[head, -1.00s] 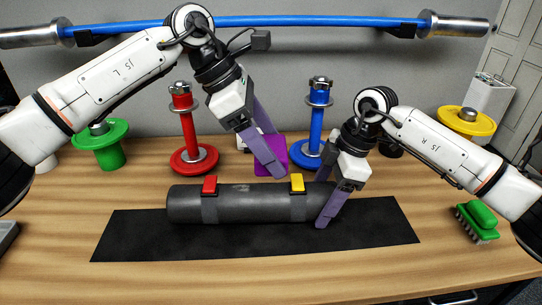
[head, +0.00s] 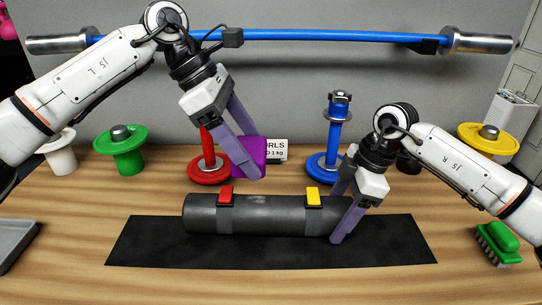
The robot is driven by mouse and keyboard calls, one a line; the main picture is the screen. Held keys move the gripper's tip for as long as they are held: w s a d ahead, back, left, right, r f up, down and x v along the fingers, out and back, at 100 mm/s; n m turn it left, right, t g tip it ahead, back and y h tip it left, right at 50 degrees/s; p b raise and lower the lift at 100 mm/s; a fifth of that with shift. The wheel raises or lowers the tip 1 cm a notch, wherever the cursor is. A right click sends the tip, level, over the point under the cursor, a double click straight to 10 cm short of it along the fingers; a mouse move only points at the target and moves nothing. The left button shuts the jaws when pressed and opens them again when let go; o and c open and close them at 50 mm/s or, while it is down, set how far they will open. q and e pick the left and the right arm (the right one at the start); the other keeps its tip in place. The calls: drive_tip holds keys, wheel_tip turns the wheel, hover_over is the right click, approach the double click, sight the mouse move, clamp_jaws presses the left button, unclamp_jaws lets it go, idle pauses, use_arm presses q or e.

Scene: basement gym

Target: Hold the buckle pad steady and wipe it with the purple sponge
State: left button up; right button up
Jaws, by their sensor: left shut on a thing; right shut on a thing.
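The buckle pad (head: 265,216) is a dark grey cylinder lying on a black mat (head: 150,247), with a red buckle (head: 226,195) on its left part and a yellow buckle (head: 313,195) on its right part. My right gripper (head: 340,215) is shut on the right end of the pad, which its fingers partly hide. My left gripper (head: 247,160) is shut on the purple sponge (head: 250,150) and holds it up above and behind the pad, apart from it. Part of the sponge is hidden by the fingers.
Behind the pad stand a red post (head: 210,170), a blue post (head: 328,165) and a small sign (head: 275,149). A green disc stand (head: 122,150) is at left, a green brush (head: 498,243) at right and a grey tray (head: 12,240) at far left. The table front is clear.

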use_arm(q)
drive_tip(key=shift+f, duration=2.45)
drive_tip(key=shift+f, duration=0.1)
drive_tip(key=shift+f, duration=0.65)
drive_tip(key=shift+f, duration=1.35)
drive_tip(key=shift+s+d, duration=0.15)
drive_tip(key=shift+d, duration=3.4)
drive_tip(key=shift+a, duration=3.5)
drive_tip(key=shift+d, duration=0.1)
